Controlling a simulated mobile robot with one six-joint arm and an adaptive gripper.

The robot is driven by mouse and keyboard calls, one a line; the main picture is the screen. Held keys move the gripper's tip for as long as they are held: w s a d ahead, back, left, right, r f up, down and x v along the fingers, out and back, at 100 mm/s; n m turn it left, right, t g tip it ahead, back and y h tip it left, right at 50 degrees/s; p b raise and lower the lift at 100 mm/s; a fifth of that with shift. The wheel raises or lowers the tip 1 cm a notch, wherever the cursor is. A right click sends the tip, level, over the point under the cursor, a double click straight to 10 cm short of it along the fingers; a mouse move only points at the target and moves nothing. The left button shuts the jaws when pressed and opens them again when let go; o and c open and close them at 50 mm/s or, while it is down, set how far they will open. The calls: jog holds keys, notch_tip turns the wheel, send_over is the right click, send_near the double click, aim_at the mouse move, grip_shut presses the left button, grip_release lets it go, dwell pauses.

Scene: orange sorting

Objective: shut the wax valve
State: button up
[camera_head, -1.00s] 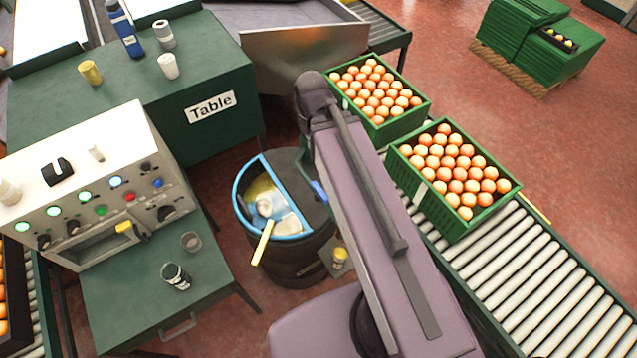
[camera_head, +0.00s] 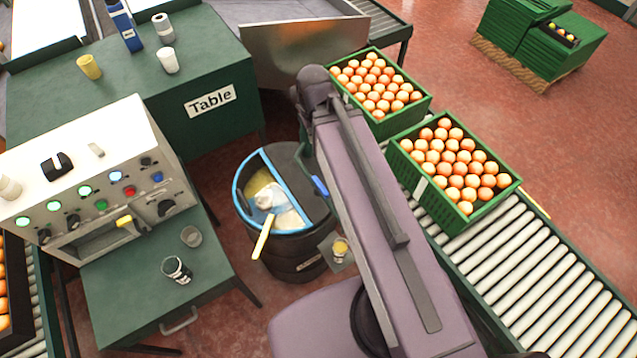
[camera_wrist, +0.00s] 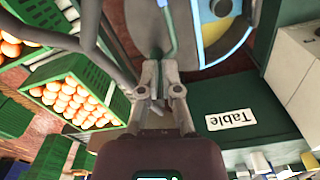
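A dark barrel (camera_head: 292,258) with a blue rim and half lid stands mid-picture in the head view, open on its left half. In the wrist view a teal bar (camera_wrist: 169,28) runs down towards my gripper (camera_wrist: 160,66) beside the barrel's blue rim (camera_wrist: 232,48). The fingers look close together; their grip is unclear. My arm hides the gripper in the head view.
Two green crates (camera_head: 447,218) of oranges stand on the roller conveyor (camera_head: 545,262) right of my arm. A green table (camera_head: 150,103) with bottle and cups is behind left. A control panel (camera_head: 110,185) stands left.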

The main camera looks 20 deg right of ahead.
jog(key=o, duration=0.3)
jog(key=shift+r, duration=0.15)
jog(key=shift+o, duration=1.2)
jog(key=shift+r+p, duration=0.3)
jog(key=shift+p, duration=0.15)
notch_tip(320, 180, up, 4)
jog(key=p, duration=0.4)
jog(key=shift+d+r, duration=0.1)
jog(key=shift+s, duration=0.1)
